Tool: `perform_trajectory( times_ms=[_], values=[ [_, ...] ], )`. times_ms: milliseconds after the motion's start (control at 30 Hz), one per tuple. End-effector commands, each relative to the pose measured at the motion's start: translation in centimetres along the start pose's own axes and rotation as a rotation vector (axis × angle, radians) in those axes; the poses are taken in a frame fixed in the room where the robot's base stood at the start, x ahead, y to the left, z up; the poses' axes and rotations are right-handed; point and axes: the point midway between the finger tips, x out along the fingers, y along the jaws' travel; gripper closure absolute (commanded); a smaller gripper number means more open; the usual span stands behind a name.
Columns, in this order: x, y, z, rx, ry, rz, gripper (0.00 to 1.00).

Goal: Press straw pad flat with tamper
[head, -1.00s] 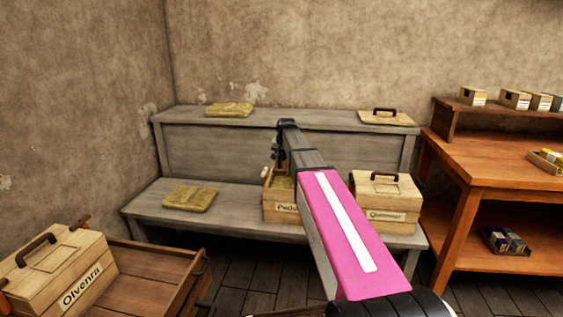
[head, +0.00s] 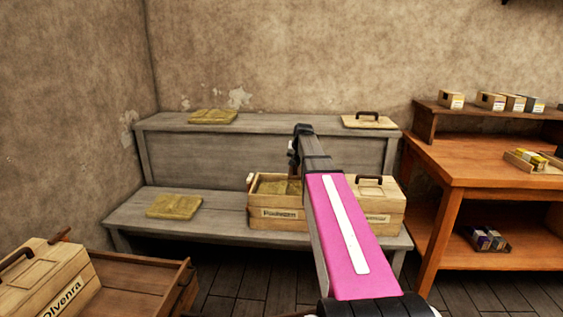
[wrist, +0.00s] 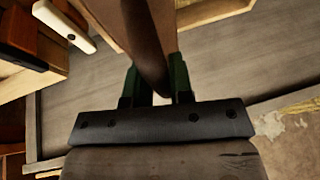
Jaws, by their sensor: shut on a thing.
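My gripper (wrist: 155,82) has green fingers shut on a brown wooden piece (wrist: 133,35) that looks like the tamper; its far end is out of view. In the head view my arm hides what it holds. An open wooden crate (head: 277,226) stands on the grey bench, with a straw pad (head: 274,187) inside, partly behind my arm. Whether this pad is flat is hard to tell. My gripper appears above and beyond the crate's right part.
Other straw pads lie on the upper shelf (head: 213,116) and the bench's left (head: 174,206). A loose lid (head: 368,122) lies on the shelf's right. A lidded crate (head: 385,200) stands right of the open one. A wooden cart (head: 140,284) is at front left, an orange workbench (head: 480,170) right.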

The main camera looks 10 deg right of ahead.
Motion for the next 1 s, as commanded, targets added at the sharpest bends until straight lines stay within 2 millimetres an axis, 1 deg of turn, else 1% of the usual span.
perform_trajectory(
  times_ms=[33,100,267,900,1000],
  values=[
    [-0.2,0.6,0.0,0.001,0.001,0.000,1.00],
    [-0.1,1.0,0.1,0.001,0.001,-0.001,1.00],
    [0.5,1.2,0.3,0.000,0.001,-0.002,1.00],
    [6.3,2.5,2.7,0.000,-0.001,-0.001,1.00],
    [7.0,2.6,3.0,0.000,0.001,-0.001,1.00]
  ],
)
